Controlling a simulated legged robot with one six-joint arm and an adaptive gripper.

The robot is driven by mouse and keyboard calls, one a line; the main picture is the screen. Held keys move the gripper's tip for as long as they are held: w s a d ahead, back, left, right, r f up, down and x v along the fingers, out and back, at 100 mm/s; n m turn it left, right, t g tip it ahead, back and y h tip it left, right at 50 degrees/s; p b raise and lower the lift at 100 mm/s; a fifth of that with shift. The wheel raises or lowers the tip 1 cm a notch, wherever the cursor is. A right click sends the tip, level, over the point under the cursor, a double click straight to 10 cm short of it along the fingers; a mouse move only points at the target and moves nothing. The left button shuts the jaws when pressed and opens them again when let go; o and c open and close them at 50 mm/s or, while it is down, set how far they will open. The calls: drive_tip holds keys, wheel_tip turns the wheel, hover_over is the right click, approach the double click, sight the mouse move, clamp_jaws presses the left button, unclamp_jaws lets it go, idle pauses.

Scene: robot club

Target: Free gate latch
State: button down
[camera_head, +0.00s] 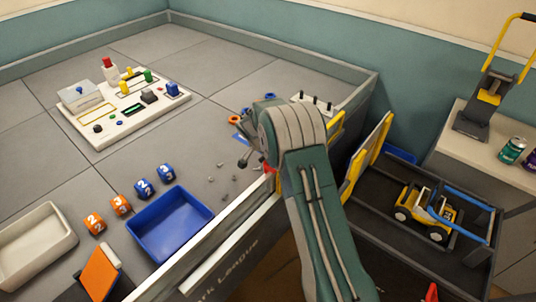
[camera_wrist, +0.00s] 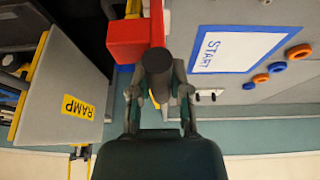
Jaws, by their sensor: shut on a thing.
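My gripper (camera_wrist: 158,92) is shut on a dark round knob (camera_wrist: 157,60) in the wrist view, one finger on each side of it. A red block (camera_wrist: 126,40), which looks like part of the latch, sits just beside and behind the knob. In the head view, my gripper (camera_head: 246,150) is at the top of the pen wall, partly hidden by my own arm. Only a small red bit (camera_head: 268,169) of the latch shows there. I cannot tell how far the latch has moved, and the gate itself is mostly hidden.
A yellow-edged ramp panel (camera_head: 366,155) stands right of the wall, by a dark cart (camera_head: 390,205) holding a yellow toy vehicle (camera_head: 428,212). Inside the pen are a blue tray (camera_head: 170,222), several numbered cubes and a white task board (camera_head: 125,120). Small bits lie near the wall.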

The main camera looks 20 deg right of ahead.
drive_tip(key=shift+w+a+r+g+h, duration=0.1)
drive_tip(key=shift+w+a+g+h, duration=0.3)
drive_tip(key=shift+w+g+h, duration=0.2)
drive_tip(key=shift+r, duration=0.1)
drive_tip(key=c, duration=0.7)
unclamp_jaws()
drive_tip(key=shift+o, duration=0.7)
drive_tip(key=shift+a, duration=0.1)
drive_tip(key=v, duration=1.1)
drive_tip(key=shift+a+r, duration=0.3)
